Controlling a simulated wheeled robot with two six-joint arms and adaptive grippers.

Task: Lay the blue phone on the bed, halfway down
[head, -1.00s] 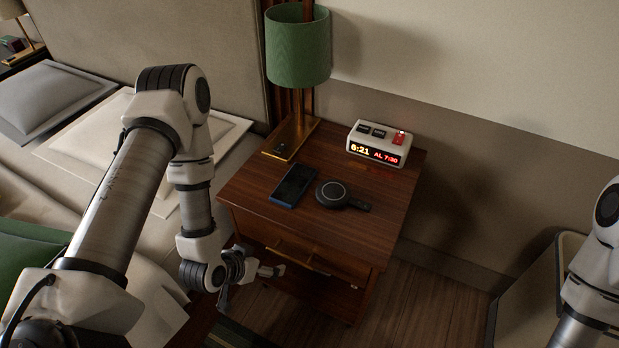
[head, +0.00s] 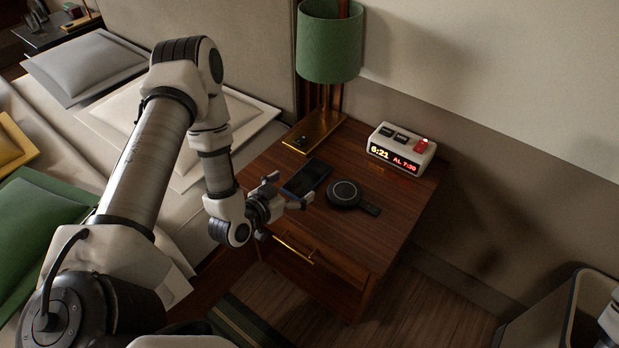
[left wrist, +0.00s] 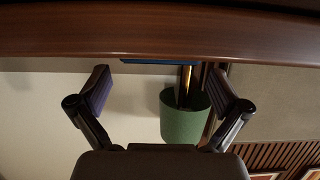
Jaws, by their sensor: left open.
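The blue phone (head: 307,179) lies flat, dark screen up, on the wooden nightstand (head: 345,245), near its edge on the bed side. My left gripper (head: 288,193) is open and empty at that edge, just short of the phone. In the left wrist view, which looks upside down, the phone's blue edge (left wrist: 160,62) shows at the nightstand's edge, between the directions of the two open fingers (left wrist: 159,92). The bed (head: 75,150) is at the left, partly hidden by my left arm. My right gripper is out of view.
A round black charger (head: 345,193) lies right of the phone. A green lamp (head: 330,45) and an alarm clock (head: 402,148) stand behind. White (head: 200,130), grey (head: 88,65) and green (head: 45,225) pillows lie on the bed. A bin (head: 560,310) is at the lower right.

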